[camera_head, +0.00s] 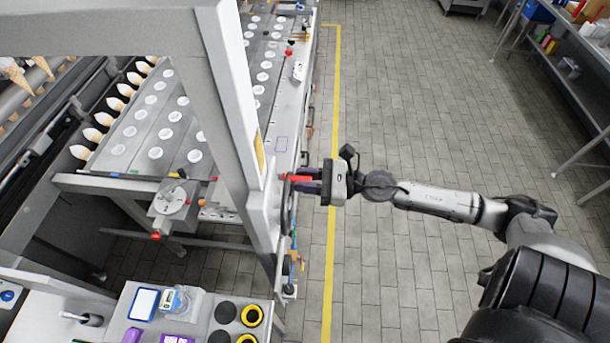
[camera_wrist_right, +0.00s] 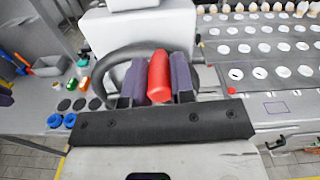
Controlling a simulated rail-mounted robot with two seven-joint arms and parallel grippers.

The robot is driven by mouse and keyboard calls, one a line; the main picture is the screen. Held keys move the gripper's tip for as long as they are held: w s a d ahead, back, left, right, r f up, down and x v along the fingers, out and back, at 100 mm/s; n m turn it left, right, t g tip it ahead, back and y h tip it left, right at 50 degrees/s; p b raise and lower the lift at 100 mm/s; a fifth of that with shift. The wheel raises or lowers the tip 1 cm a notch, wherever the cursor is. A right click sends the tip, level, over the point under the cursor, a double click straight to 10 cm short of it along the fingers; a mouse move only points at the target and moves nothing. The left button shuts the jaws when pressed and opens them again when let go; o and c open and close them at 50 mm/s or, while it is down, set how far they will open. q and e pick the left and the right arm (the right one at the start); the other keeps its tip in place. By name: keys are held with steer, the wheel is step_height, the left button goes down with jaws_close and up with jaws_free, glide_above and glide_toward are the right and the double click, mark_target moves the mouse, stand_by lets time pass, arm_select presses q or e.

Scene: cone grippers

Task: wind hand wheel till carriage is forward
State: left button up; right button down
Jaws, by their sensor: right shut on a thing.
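The hand wheel (camera_head: 287,207) is a dark ring seen nearly edge-on at the right side of the machine's grey frame. In the right wrist view the wheel (camera_wrist_right: 98,72) shows as a black rim behind the fingers. Its red handle (camera_wrist_right: 159,76) stands between the two purple-grey finger pads. My right gripper (camera_head: 310,182) is shut on this red handle (camera_head: 297,178), coming from the right. The gripper body hides part of the wheel in the wrist view. I cannot clearly tell which part is the carriage. My left gripper is not in view.
The machine's perforated plates (camera_head: 140,133) hold white round pieces, with cones (camera_head: 92,134) along the left. A bench (camera_head: 205,308) with black and yellow rings stands at the front. A yellow floor line (camera_head: 330,265) runs beside the machine. Tiled floor to the right is clear up to shelving (camera_head: 585,75).

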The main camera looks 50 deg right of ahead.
steer(key=shift+s+a+n, duration=0.1)
steer(key=shift+n, duration=0.2)
stand_by(0.4)
steer(key=c, duration=1)
jaws_free()
steer(key=shift+o, duration=0.2)
steer(key=shift+s+d+f+b, duration=0.1)
steer(key=shift+s+d+b, duration=0.15)
steer(key=shift+s+b, duration=0.15)
steer(key=b+v, duration=0.5)
steer(key=v, duration=0.8)
steer(key=shift+r, duration=0.2)
steer(key=shift+a, duration=0.1)
